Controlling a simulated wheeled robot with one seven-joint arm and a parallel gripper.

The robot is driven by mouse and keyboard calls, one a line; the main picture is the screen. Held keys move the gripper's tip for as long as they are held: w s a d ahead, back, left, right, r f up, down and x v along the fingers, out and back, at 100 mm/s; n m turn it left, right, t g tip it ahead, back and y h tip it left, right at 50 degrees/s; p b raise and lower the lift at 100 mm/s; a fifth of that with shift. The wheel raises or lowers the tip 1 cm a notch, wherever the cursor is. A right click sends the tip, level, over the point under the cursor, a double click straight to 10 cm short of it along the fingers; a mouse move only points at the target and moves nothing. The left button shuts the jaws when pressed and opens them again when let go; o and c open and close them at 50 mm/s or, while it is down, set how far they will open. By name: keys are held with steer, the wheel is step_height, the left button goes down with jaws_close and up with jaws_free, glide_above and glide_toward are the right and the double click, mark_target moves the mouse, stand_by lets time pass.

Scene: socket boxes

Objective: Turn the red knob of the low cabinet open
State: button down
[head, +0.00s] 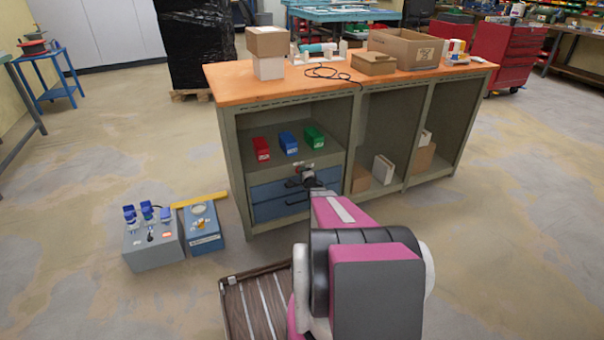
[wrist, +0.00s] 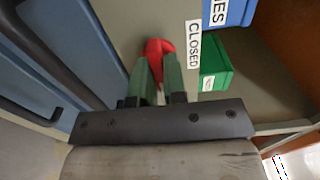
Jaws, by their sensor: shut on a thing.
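The red knob (wrist: 158,47) shows in the wrist view on a grey-green face of the low cabinet (head: 235,170), beside a white label (wrist: 193,45) reading "CLOSED". My gripper (wrist: 158,68) has its two green fingers shut on the knob, one on each side, and they hide its lower part. In the head view my gripper (head: 307,176) reaches the cabinet's front above the blue drawers (head: 275,200). The knob is too small and covered to make out clearly there.
A red box (head: 261,148), a blue box (head: 288,143) and a green box (head: 314,137) stand on the shelf above. Dark drawer handles (wrist: 35,112) lie left of the knob in the wrist view. A grey socket box (head: 152,247) and a blue box with a dial (head: 203,235) stand on the floor.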

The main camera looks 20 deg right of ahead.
stand_by(0.4)
steer(key=c, duration=1.2)
jaws_free()
steer(key=shift+s, duration=0.1)
steer(key=s, duration=1)
steer(key=shift+s+d, duration=0.2)
steer(key=shift+s, duration=0.15)
